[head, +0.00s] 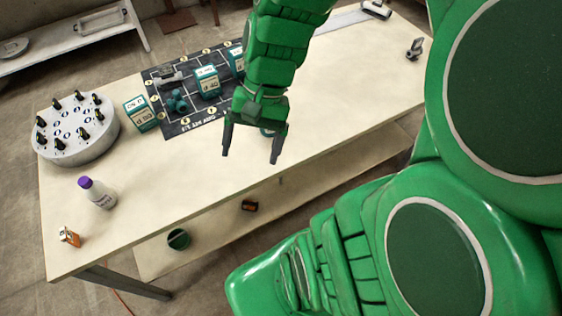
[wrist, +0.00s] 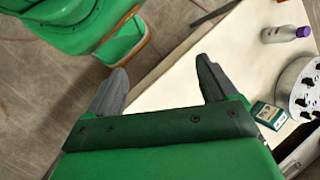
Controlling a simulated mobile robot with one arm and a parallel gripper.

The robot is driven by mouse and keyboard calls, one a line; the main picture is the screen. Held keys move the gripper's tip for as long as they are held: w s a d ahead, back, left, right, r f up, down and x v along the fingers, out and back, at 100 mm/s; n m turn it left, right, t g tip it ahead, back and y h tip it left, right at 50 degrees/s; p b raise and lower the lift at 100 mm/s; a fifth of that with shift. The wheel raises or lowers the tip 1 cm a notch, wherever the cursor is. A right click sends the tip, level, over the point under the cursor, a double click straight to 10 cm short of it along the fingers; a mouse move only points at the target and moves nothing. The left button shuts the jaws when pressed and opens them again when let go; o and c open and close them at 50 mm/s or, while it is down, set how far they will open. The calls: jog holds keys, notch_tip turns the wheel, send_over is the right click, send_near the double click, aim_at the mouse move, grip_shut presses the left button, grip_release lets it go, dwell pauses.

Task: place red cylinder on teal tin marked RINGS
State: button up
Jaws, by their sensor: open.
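My gripper (head: 250,154) is open and empty above the front part of the table, fingers pointing down. Its two spread fingers also show in the wrist view (wrist: 162,66). I see no red cylinder in either view. Several teal containers with white labels are in the head view: one left of the dark mat (head: 140,113), one on the mat (head: 207,82), and one partly behind my arm (head: 237,60). I cannot read RINGS on any. A small teal-edged thing (head: 267,131) is mostly hidden behind my gripper. The wrist view shows one teal container (wrist: 270,115).
A round grey-white holder with black-topped pieces (head: 75,132), a purple-capped bottle (head: 98,193) and a small orange-and-white item (head: 69,237) stand on the left of the table. A green tin (head: 178,239) and dark box (head: 249,205) are on the lower shelf. The table's front middle is clear.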

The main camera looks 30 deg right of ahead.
jog(key=s+d+r+n+h, duration=0.2)
jog(key=s+n+h, duration=0.2)
jog(key=s, duration=0.4)
jog(key=shift+r+n+t+h, duration=0.3)
jog(key=shift+r+n, duration=0.1)
jog(key=shift+n, duration=0.5)
